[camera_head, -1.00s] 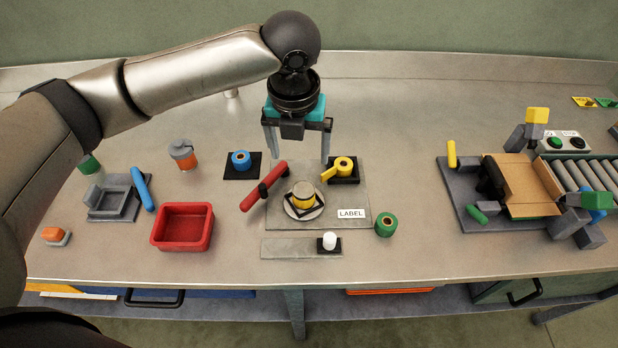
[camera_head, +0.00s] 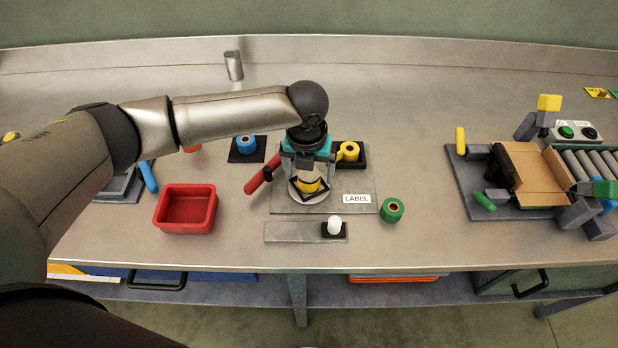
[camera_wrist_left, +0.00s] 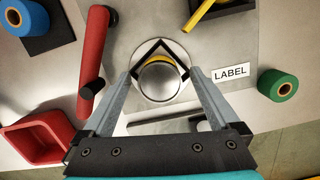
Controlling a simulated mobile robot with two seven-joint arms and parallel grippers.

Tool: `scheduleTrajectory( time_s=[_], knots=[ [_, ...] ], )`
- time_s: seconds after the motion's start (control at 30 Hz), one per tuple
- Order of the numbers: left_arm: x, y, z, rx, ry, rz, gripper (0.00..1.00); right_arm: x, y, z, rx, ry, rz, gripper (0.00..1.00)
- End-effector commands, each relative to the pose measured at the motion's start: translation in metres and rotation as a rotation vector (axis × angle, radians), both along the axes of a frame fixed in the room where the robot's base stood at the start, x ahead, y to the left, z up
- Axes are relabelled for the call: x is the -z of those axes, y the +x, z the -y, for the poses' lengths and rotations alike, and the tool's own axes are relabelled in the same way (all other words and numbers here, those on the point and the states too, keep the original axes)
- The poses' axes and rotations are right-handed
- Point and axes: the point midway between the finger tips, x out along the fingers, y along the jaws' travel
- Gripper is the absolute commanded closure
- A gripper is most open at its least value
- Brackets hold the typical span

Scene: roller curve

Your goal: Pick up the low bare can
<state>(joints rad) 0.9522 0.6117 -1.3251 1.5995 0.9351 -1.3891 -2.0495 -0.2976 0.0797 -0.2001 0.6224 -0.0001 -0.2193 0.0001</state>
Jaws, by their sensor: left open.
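A plain silver can (camera_head: 234,66) with no band stands upright at the back of the bench. A short can with a yellow band (camera_head: 309,184) and a bare metal top sits upright on a round plate inside a black V-shaped holder (camera_head: 322,196). Its domed silver top (camera_wrist_left: 158,82) shows in the left wrist view. My left gripper (camera_head: 308,173) is open and points down over this can. In the left wrist view its fingers (camera_wrist_left: 162,77) are on either side of the can, with no clear contact. My right gripper is out of view.
A red handle (camera_head: 258,180) lies left of the holder; yellow (camera_head: 348,151), blue (camera_head: 246,145) and green (camera_head: 392,209) rolls are around it. A red bin (camera_head: 186,208) is left. A white piece (camera_head: 334,226) stands in front. A roller conveyor (camera_head: 593,165) is right.

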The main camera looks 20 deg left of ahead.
Motion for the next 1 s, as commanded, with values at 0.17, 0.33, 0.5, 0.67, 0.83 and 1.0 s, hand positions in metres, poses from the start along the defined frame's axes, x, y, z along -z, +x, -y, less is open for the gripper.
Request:
scheduleTrajectory(
  time_s=[0.17,0.33,0.5,0.67,0.83,1.0],
  knots=[
    [0.0061,0.0008,-0.0003,0.0,0.0,0.0,0.05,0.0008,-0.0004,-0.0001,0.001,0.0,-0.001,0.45],
    [0.0057,0.0006,-0.0003,0.0,0.0,0.0,0.09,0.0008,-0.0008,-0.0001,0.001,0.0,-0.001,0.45],
    [0.0055,0.0007,-0.0003,0.0,0.0,0.0,0.29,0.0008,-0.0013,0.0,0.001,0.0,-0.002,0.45],
    [0.0054,0.0007,-0.0004,0.0,0.0,0.001,0.47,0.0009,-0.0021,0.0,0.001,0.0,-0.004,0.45],
    [0.0053,0.0008,-0.0004,0.0,0.001,0.001,0.66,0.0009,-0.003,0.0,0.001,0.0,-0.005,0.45],
    [0.0052,0.0007,-0.0005,0.0,0.001,0.001,0.85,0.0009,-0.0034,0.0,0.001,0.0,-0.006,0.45]
  ],
)
